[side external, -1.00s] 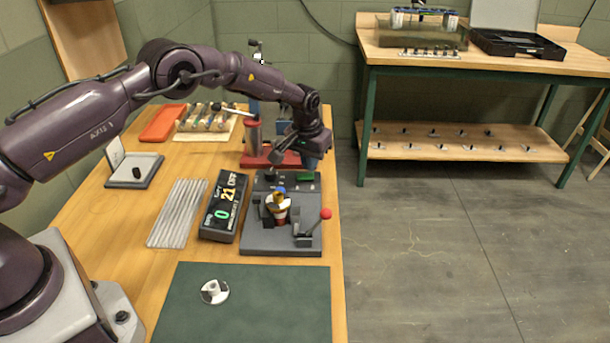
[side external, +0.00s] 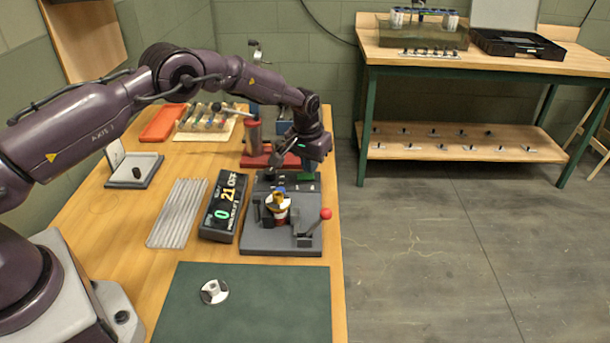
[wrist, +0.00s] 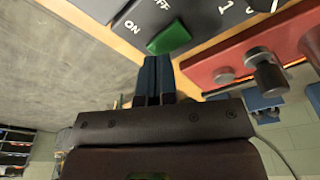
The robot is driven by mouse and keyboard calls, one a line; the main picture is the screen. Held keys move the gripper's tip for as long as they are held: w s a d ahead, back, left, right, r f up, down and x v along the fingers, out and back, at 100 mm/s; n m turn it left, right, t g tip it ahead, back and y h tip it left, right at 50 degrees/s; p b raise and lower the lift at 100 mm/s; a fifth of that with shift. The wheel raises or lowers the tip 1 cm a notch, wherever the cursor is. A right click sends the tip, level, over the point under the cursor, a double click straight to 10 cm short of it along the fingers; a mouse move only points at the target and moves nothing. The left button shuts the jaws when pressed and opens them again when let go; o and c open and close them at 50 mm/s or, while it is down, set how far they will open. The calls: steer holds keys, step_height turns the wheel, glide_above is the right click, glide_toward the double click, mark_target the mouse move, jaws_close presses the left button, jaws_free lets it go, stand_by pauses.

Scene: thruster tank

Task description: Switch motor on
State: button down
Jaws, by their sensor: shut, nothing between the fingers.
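The switch also shows at the back of the stand in the side view (side external: 305,177). My gripper (wrist: 154,62) has its blue fingers together and empty, with their tips close to the switch's near edge. I cannot tell whether they touch it. The display box (side external: 223,207) beside the stand reads 0, 21 and OFF. A red-knobbed lever (side external: 325,214) stands at the stand's front right.
A red base with metal posts (wrist: 250,58) is close to the right of my fingers in the wrist view. Grey rods (side external: 177,213) lie left of the display. A green mat (side external: 250,300) with a small white part (side external: 214,291) is in front.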

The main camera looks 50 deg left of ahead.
steer(key=shift+f, duration=0.8)
steer(key=shift+r, duration=3.55)
steer(key=s+f, duration=0.1)
steer(key=s+f+g, duration=0.1)
steer(key=s, duration=0.1)
steer(key=shift+s+d+r+m+g, duration=0.15)
steer(key=shift+s+r+m+g, duration=0.15)
steer(key=shift+s+r, duration=0.35)
steer(key=s+d+r+m, duration=0.1)
steer(key=s+d+r, duration=0.1)
steer(key=s+r, duration=1.35)
steer(key=s+d+r+t, duration=0.1)
steer(key=s+r+t, duration=0.1)
steer(key=s+r, duration=0.3)
steer(key=s+d+r+m+t, duration=0.1)
steer(key=s+r+t, duration=0.2)
steer(key=s, duration=1.1)
steer(key=shift+r, duration=1.1)
